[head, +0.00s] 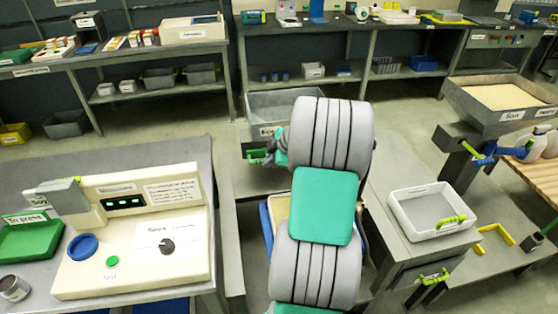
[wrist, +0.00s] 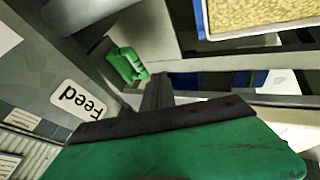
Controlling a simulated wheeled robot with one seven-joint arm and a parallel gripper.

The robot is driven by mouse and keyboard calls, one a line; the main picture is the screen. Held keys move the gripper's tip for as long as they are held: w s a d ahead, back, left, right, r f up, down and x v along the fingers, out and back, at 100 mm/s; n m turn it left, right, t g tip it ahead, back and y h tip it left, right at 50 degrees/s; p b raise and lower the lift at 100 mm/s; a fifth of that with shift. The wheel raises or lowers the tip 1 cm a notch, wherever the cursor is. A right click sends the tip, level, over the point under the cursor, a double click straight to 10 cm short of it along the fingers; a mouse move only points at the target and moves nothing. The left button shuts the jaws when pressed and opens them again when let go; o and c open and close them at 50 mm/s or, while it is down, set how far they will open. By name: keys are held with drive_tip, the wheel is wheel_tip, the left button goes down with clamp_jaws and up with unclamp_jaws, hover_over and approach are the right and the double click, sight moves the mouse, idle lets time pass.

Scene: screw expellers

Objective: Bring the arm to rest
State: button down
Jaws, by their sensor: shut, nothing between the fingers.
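My arm, with grey and teal links, stands in the middle of the head view and hides much of what lies behind it. My gripper (wrist: 157,88) shows in the wrist view as dark fingers beyond a green and black body. The fingers are together and nothing is between them. In the head view the gripper is mostly hidden by the arm, with a dark part showing at its left. A green handle (wrist: 128,65) is close to the left of the fingers in the wrist view, apart from them.
A grey panel labelled Feed (wrist: 85,107) is at the wrist view's left. A blue-rimmed tray of yellowish grain (wrist: 255,15) is at its upper right. In the head view, a cream moisture device (head: 135,240) stands left and a white tray (head: 402,221) right of my arm.

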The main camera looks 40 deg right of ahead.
drive_tip(key=d+v, duration=0.1)
drive_tip(key=v, duration=0.5)
drive_tip(key=s+a+f+m+g, duration=0.35)
drive_tip(key=s+f+m, duration=0.6)
drive_tip(key=m, duration=0.55)
drive_tip(key=s+a+m+g, duration=0.1)
drive_tip(key=s+a, duration=0.1)
drive_tip(key=s+a+m+g, duration=0.1)
drive_tip(key=s+a, duration=0.2)
drive_tip(key=s+a+r+m+g, duration=0.1)
drive_tip(key=s+a+m, duration=0.1)
drive_tip(key=s, duration=0.1)
drive_tip(key=shift+s+a, duration=0.2)
drive_tip(key=shift+a, duration=0.2)
drive_tip(key=w+a+r+n+t, duration=0.1)
drive_tip(key=a+r+n, duration=0.1)
drive_tip(key=a, duration=0.5)
drive_tip(key=w+a+r+n+t, duration=0.1)
drive_tip(key=a+r+n, duration=0.2)
drive_tip(key=a, duration=0.5)
drive_tip(key=w+a+r+n+t+h, duration=0.1)
drive_tip(key=w+a+r+n, duration=0.1)
drive_tip(key=a+r, duration=0.3)
drive_tip(key=shift+a+n, duration=0.6)
drive_tip(key=shift+a, duration=0.65)
drive_tip(key=shift+w, duration=0.1)
